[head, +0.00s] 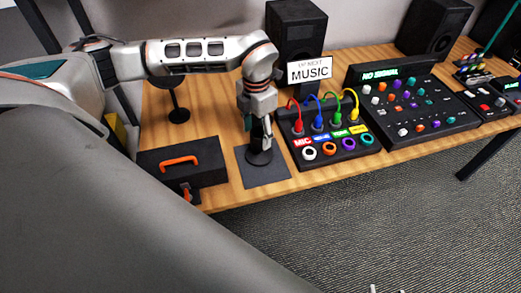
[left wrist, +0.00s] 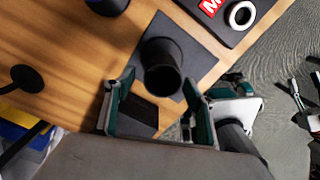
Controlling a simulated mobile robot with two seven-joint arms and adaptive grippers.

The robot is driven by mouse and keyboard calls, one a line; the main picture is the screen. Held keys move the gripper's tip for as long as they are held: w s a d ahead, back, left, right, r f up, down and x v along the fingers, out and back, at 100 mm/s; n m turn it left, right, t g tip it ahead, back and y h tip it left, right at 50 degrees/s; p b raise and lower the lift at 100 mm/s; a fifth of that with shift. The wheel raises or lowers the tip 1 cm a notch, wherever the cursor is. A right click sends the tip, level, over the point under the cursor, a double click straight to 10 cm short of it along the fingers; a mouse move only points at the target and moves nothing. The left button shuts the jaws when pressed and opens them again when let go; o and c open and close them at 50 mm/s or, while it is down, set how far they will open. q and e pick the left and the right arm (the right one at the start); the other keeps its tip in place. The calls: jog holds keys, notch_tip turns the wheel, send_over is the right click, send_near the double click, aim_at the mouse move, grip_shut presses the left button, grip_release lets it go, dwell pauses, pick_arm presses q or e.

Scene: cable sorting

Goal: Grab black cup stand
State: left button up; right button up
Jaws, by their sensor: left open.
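The black cup stand (left wrist: 162,68) is a dark, round, cup-like piece on a dark square mat (left wrist: 207,62). In the head view the stand (head: 259,157) is partly hidden by my left gripper (head: 260,140), which points down at it. In the left wrist view the two green-and-dark fingers of my left gripper (left wrist: 158,103) are apart. The stand shows between and just beyond their tips. I cannot tell whether a finger touches it.
A black case with an orange handle (head: 180,160) stands left of the mat (head: 263,177). A black round-based stand (head: 179,114) is behind it. A cable panel (head: 325,145) with coloured plugs is close on the right, a mixer (head: 412,100) beyond. The table's front edge is near.

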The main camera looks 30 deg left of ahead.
pick_arm(q)
jog(key=shift+w+d+f, duration=0.1)
jog(key=shift+w+f, duration=0.05)
jog(key=shift+f, duration=1.25)
jog(key=shift+w+d+f, duration=0.1)
jog(key=shift+w+f, duration=0.05)
jog(key=shift+f, duration=1.2)
grip_shut()
